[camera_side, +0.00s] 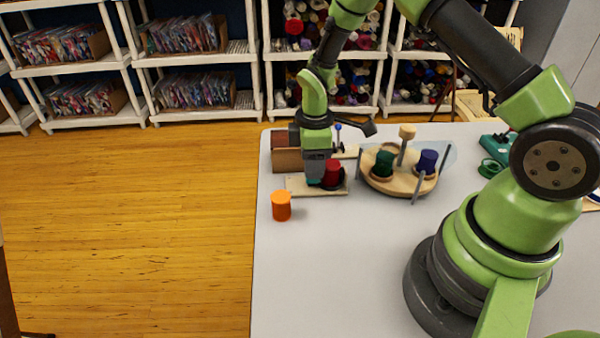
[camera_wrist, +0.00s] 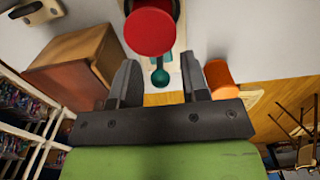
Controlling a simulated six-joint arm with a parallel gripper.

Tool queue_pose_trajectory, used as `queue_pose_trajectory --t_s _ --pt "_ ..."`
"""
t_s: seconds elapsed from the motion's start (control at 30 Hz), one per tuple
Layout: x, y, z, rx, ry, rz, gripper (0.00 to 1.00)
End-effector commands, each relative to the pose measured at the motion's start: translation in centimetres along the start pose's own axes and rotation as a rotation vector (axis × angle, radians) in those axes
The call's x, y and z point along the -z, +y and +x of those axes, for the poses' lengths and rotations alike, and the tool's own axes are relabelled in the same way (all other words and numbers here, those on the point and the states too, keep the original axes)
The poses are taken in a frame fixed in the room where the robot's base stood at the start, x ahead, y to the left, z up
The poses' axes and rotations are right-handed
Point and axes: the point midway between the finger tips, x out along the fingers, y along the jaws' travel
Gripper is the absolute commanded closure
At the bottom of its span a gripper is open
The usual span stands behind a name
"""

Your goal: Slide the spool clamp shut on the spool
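The red spool (camera_side: 333,172) stands on a pale wooden board (camera_side: 300,187) near the table's left edge. It also shows at the top of the wrist view (camera_wrist: 151,30). A teal knob on a short stem, which looks like the spool clamp's handle (camera_wrist: 160,77), points from the spool toward my gripper. My gripper (camera_side: 318,181) is low over the board, just left of the spool. In the wrist view my gripper (camera_wrist: 160,66) has its two fingers apart, one on each side of the knob, with gaps visible. The clamp's jaws are mostly hidden behind the spool.
An orange spool (camera_side: 281,206) stands in front of the board, near the right finger in the wrist view. A brown wooden box (camera_side: 287,157) is behind. The front table is clear.

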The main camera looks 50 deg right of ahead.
Motion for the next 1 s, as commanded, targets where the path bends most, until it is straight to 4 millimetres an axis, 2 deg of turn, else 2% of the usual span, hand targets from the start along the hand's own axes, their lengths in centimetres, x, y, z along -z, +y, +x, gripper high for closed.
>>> queue_pose_trajectory --t_s 0.33,1.0 --pt "0.1 0.1 -0.5 -0.003 0.003 -0.001 0.59" --pt "0.1 0.0 -7.2 -0.004 0.004 -0.001 0.59"
